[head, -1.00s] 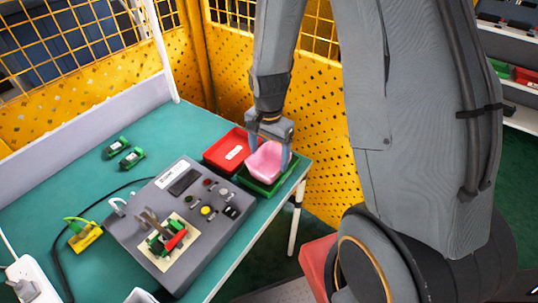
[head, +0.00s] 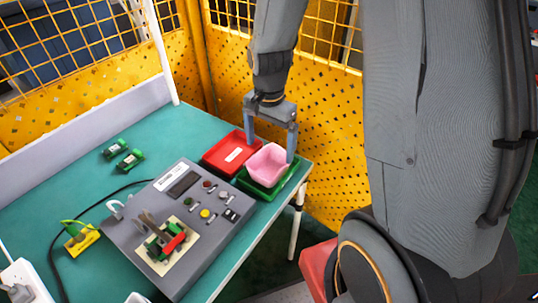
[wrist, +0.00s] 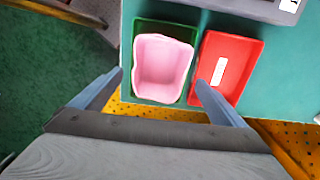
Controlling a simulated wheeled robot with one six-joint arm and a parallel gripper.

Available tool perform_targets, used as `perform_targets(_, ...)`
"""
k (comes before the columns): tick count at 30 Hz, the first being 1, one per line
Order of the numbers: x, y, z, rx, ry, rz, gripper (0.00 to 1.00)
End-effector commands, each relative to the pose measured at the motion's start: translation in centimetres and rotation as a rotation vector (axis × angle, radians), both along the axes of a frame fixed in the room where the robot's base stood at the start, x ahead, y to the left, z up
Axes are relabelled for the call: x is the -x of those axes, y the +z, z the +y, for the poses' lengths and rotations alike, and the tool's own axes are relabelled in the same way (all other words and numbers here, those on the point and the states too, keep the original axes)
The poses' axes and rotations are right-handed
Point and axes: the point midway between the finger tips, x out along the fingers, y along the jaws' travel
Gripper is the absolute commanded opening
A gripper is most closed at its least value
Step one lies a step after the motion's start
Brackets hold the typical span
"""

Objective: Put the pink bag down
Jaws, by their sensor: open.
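The pink bag (head: 268,165) looks like a soft open-topped pouch and sits in the green tray (head: 271,191) at the table's right corner. The pink bag (wrist: 162,68) fills most of the green tray (wrist: 166,27) in the wrist view, with its opening toward the camera. My gripper (head: 271,148) is open above and around the bag. In the wrist view my gripper (wrist: 160,78) has its fingers spread wide, one on each side of the bag, with gaps between them and it.
A red tray (head: 228,153) with a white label stands directly beside the green tray. A grey control box (head: 185,225) with knobs is to the left. Two green parts (head: 122,155) lie farther back on the teal table (head: 75,180). A yellow perforated fence (head: 325,135) stands behind.

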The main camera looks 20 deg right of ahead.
Motion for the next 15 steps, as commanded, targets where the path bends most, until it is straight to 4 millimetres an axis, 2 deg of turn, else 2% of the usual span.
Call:
perform_targets(3, -0.2, 2.1, 0.0, 0.0, 0.0, -0.006, 0.94)
perform_targets(9, -0.2, 4.9, 0.0, 0.0, 0.0, -0.004, 0.94)
perform_targets(15, 0.0, 6.4, 0.0, 0.0, 0.007, -0.002, 0.94)
